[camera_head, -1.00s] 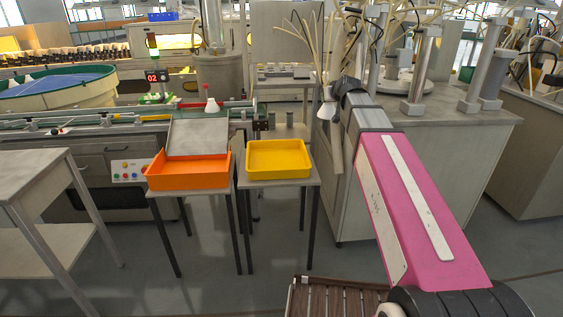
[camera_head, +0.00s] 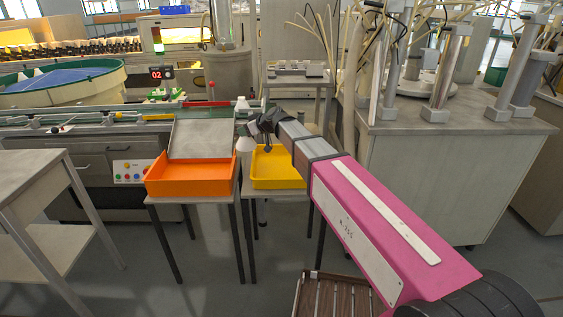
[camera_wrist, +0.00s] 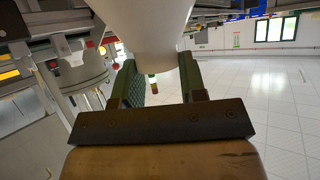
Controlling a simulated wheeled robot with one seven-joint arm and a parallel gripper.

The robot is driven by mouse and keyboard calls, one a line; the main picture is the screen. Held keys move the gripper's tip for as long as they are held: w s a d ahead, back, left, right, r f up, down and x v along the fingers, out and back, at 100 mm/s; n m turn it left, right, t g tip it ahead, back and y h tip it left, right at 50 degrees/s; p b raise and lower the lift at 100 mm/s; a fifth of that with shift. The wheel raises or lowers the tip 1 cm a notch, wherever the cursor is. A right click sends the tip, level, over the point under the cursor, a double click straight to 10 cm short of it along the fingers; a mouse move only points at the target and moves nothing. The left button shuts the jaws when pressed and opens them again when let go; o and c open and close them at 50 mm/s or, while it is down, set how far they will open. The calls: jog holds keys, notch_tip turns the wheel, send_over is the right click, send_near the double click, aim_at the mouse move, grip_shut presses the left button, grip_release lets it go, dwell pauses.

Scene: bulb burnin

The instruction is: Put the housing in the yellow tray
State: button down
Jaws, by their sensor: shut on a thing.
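The yellow tray (camera_head: 277,183) sits on a small grey table in the middle of the head view. Its left part is partly hidden by my gripper and the held piece. My gripper (camera_head: 252,133) is above the tray's left rear corner, near the gap to the orange tray. It is shut on a white, cone-like housing (camera_head: 245,145), which hangs just above table height. In the wrist view the housing (camera_wrist: 150,35) fills the space between the two green-padded fingers (camera_wrist: 155,85). The yellow tray's visible floor looks empty.
An orange tray (camera_head: 190,188) with a grey sloping chute (camera_head: 199,139) stands just left of the yellow tray. Another white cone (camera_head: 242,104) is on the conveyor behind. A grey cabinet (camera_head: 425,185) stands right. A bare bench (camera_head: 32,170) is at left.

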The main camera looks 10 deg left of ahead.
jog(key=shift+w+d+f, duration=1.1)
jog(key=shift+d+f, duration=0.4)
jog(key=shift+f, duration=0.25)
jog(key=shift+w+d+f, duration=1.15)
jog(key=shift+d+f, duration=0.35)
jog(key=shift+f, duration=0.3)
jog(key=shift+w+d+f, duration=1.1)
jog(key=shift+d+f, duration=0.4)
jog(key=shift+f, duration=0.25)
jog(key=c, duration=0.7)
grip_release()
jog(key=shift+f, duration=0.1)
jog(key=v, duration=1.2)
